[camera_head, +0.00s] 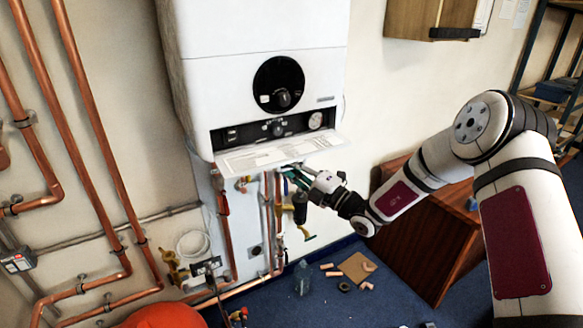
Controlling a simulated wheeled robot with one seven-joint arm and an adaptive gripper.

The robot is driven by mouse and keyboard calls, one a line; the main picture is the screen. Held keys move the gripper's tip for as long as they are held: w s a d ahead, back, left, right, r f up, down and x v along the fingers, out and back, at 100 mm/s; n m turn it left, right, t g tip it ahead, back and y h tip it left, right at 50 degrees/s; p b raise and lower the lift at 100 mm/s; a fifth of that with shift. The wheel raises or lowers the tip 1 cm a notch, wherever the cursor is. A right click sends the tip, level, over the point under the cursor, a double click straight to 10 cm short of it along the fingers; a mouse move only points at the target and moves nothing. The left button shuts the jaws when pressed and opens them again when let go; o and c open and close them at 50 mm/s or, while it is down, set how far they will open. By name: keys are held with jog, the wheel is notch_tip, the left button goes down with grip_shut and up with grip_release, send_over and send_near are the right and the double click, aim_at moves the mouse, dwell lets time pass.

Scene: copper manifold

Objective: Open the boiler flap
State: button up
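The white boiler (265,60) hangs on the wall in the upper middle. Its flap (282,154) is hinged down below the control panel (275,130) and juts forward, nearly level, with a printed sheet on its inner face. The panel's dials, switches and gauge are exposed. My gripper (292,176) is just below the flap's right half, by the pipes and valves under the boiler. Its fingertips are small and overlap the pipework, so their opening and any contact with the flap are unclear.
Copper pipes (100,130) run down the left wall. A brown wooden cabinet (433,235) stands right of the boiler under my arm. Loose pieces, a square board (356,267) and a clear bottle (302,279) are on the blue floor. An orange rounded object (165,317) is at the bottom left.

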grip_shut()
jog(key=shift+s+d+r+m+h+p, duration=0.15)
jog(key=shift+s+r+m+h+p, duration=0.15)
jog(key=shift+r+h+p, duration=0.3)
jog(key=shift+r+g+h+p, duration=0.1)
jog(key=shift+g+h+p, duration=0.2)
jog(key=shift+g+p, duration=0.1)
grip_release()
jog(key=shift+d, duration=0.15)
